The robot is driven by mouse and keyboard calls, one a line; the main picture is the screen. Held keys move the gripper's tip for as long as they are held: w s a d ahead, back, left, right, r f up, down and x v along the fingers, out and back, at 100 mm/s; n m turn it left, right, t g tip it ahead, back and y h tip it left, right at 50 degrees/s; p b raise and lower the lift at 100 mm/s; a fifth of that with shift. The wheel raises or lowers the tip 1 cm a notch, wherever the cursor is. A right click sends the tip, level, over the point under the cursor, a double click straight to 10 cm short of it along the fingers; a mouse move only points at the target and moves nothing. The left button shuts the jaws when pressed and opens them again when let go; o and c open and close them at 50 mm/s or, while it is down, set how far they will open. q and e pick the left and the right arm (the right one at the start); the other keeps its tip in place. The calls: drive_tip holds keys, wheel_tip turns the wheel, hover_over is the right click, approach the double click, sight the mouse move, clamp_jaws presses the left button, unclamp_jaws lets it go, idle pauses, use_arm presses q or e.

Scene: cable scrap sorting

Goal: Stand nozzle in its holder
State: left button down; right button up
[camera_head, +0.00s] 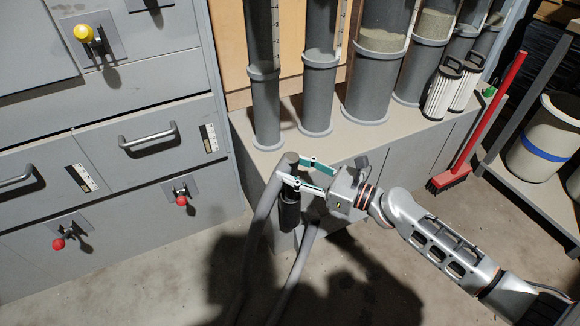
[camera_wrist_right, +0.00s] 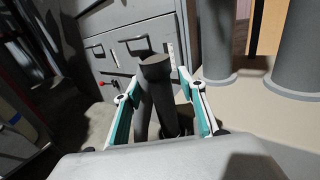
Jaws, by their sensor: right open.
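The grey nozzle end (camera_head: 290,160) with its hose (camera_head: 257,232) stands in front of the low bench, roughly upright. A black cylindrical part (camera_head: 289,213) is just below it; I cannot tell whether this is the holder or the nozzle's grip. My right gripper (camera_head: 290,168) is open, with its green-lined fingers on either side of the nozzle. In the right wrist view the round dark nozzle top (camera_wrist_right: 155,69) shows between the open fingers (camera_wrist_right: 158,80), with visible gaps. How the nozzle's lower end sits is hidden. My left gripper is not in view.
Grey drawers (camera_head: 150,148) with handles and red knobs stand at left. A bench (camera_head: 385,135) carries several tubes (camera_head: 319,85) and two white filters (camera_head: 440,93). A red broom (camera_head: 485,120) leans near a shelf with a white bucket (camera_head: 543,140).

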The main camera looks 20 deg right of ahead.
drive_tip(key=v, duration=1)
drive_tip(key=shift+s+d, duration=0.25)
drive_tip(key=shift+s, duration=0.05)
